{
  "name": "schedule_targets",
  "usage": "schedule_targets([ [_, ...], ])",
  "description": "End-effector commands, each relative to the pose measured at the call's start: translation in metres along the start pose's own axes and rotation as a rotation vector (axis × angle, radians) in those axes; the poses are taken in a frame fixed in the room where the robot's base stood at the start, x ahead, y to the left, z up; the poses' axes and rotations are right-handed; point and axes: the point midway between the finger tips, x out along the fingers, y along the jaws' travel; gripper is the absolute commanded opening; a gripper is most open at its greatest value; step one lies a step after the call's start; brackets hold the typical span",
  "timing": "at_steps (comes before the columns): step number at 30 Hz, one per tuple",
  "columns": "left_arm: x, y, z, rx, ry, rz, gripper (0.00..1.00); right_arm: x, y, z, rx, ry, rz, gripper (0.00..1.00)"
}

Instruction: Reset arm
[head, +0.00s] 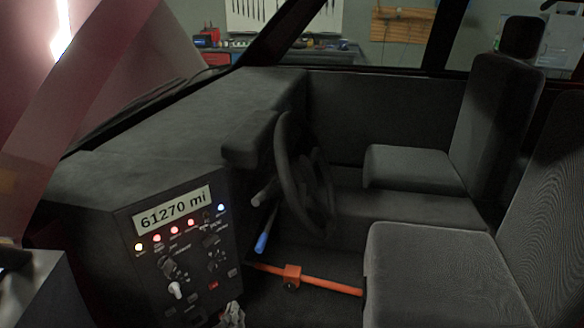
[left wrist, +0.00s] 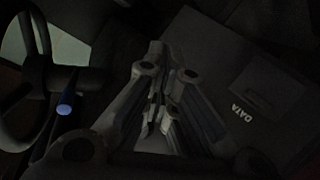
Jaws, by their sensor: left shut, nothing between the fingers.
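My left gripper (head: 232,315) shows only in part at the bottom edge of the head view, low in front of the dashboard panel. In the left wrist view my left gripper (left wrist: 160,112) is shut, with nothing seen between its fingers. The dashboard panel (head: 185,235) has a display reading "61270 mi", a row of lit coloured lights, knobs and switches. My right gripper is not in view.
The steering wheel (head: 300,170) stands right of the panel, with a blue-tipped lever (head: 262,242) below it. An orange bar (head: 325,284) runs across the footwell to the near seat (head: 440,275).

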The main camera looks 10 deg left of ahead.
Motion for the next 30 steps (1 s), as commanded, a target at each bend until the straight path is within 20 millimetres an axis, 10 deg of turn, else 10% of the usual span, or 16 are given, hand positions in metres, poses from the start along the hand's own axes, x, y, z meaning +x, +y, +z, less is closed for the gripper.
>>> schedule_targets([
  [8, -0.025, -0.053, 0.137, 0.202, -0.312, -0.042, 0.00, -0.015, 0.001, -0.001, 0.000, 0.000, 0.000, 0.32],
  [18, -0.155, -0.175, 0.314, 0.520, -0.813, -0.059, 0.00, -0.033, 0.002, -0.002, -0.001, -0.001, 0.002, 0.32],
  [24, -0.253, -0.246, 0.365, 0.661, -1.061, -0.051, 0.00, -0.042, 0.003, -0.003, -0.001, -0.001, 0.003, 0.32],
  [30, -0.308, -0.282, 0.381, 0.730, -1.185, -0.041, 0.00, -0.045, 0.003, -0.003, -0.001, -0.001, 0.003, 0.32],
])
